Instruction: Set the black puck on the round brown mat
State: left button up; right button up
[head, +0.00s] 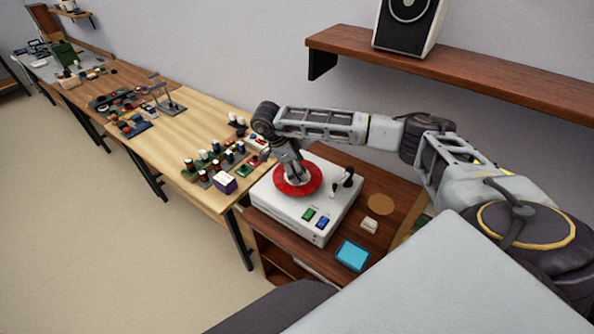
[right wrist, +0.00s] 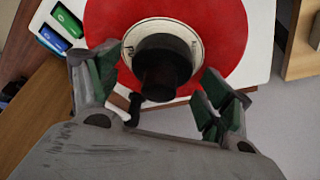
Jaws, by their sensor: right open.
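The black puck (right wrist: 165,72) stands at the middle of a red disc (right wrist: 215,25) with a white label, on a white turntable box (head: 320,220). My right gripper (right wrist: 160,95) is open, its fingers apart on either side of the puck in the right wrist view. In the head view my right gripper (head: 297,174) is over the red disc (head: 310,187) and hides the puck. The round brown mat (head: 381,204) lies bare on the dark wooden stand, right of the turntable. My left gripper is not in view.
A black-knobbed tone arm (head: 347,178) rises at the turntable's right. A small pale block (head: 369,226) and a blue tablet-like item (head: 352,255) lie near the mat. A cluttered wooden bench (head: 185,135) is at left. A shelf (head: 460,65) with a speaker (head: 408,25) is above.

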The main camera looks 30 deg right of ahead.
dwell(0.3)
jog(key=c, duration=1.2)
jog(key=shift+o, duration=0.2)
jog(key=shift+r, duration=0.1)
notch_tip(320, 180, up, 8)
jog(key=shift+f+b, duration=0.1)
jog(key=shift+b, duration=0.75)
jog(key=shift+r, duration=1)
